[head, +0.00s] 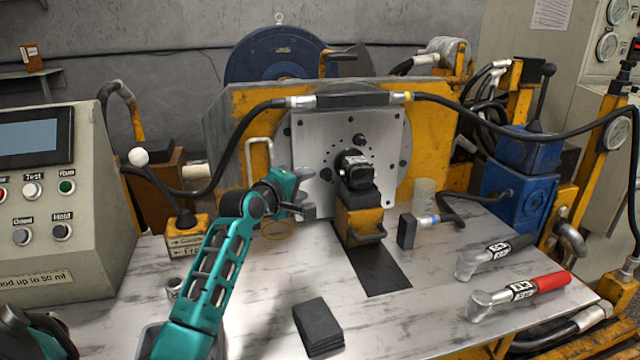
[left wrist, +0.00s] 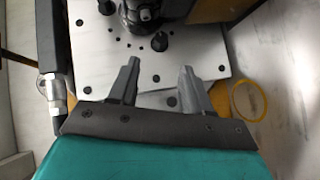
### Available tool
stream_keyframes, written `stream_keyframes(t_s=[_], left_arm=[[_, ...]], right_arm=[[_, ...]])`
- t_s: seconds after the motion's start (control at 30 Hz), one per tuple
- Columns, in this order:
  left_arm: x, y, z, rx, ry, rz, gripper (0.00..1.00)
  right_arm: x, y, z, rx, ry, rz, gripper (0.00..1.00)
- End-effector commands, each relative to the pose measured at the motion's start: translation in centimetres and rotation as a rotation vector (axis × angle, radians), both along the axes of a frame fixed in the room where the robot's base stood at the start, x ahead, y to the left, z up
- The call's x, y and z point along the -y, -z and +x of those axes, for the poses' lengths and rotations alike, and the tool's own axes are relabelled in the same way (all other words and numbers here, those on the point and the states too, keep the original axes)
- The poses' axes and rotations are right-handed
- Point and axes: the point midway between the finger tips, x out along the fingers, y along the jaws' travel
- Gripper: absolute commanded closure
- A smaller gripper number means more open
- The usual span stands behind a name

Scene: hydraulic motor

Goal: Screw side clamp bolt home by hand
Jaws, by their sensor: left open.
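The hydraulic motor (head: 355,168) is a black body against a light grey mounting plate (head: 310,140), above a yellow support (head: 360,222). A black side bolt (head: 326,174) sits on the plate left of the motor; in the left wrist view this bolt (left wrist: 160,42) lies just ahead of the gap between my fingers. Another black bolt (head: 360,139) is above the motor. My left gripper (head: 307,191) is open and empty, left of the side bolt and apart from it. Its two grey fingers also show in the left wrist view (left wrist: 159,70).
Two wrenches, one black-handled (head: 495,256) and one red-handled (head: 520,294), lie on the bench at right. Dark pads (head: 318,327) lie in front. A yellow ring (head: 278,230) is under my gripper. A black hose (head: 250,128) arches over the plate. A control box (head: 70,250) stands left.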

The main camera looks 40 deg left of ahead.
Motion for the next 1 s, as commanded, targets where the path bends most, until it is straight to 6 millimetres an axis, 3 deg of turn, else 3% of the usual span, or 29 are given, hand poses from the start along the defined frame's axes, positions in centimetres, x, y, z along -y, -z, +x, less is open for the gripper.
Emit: stream_keyframes(t_s=[0.2, 0.5, 0.7, 1.0], left_arm=[[-0.4, 1.1, 3.8, 0.001, -0.001, -0.001, 0.52], [-0.9, 1.9, 7.8, 0.001, -0.001, -0.001, 0.52], [-0.9, 2.2, 9.0, 0.0, 0.0, 0.001, 0.52], [-1.0, 2.1, 9.3, 0.0, -0.001, 0.001, 0.52]], right_arm=[[0.1, 1.6, -0.1, -0.002, 0.001, 0.0, 0.0], [-0.1, 3.1, -0.2, -0.011, 0.004, 0.004, 0.0], [-0.3, 3.2, -0.2, -0.013, 0.006, 0.011, 0.0], [-0.5, 2.7, -0.1, -0.009, 0.004, 0.016, 0.0]])
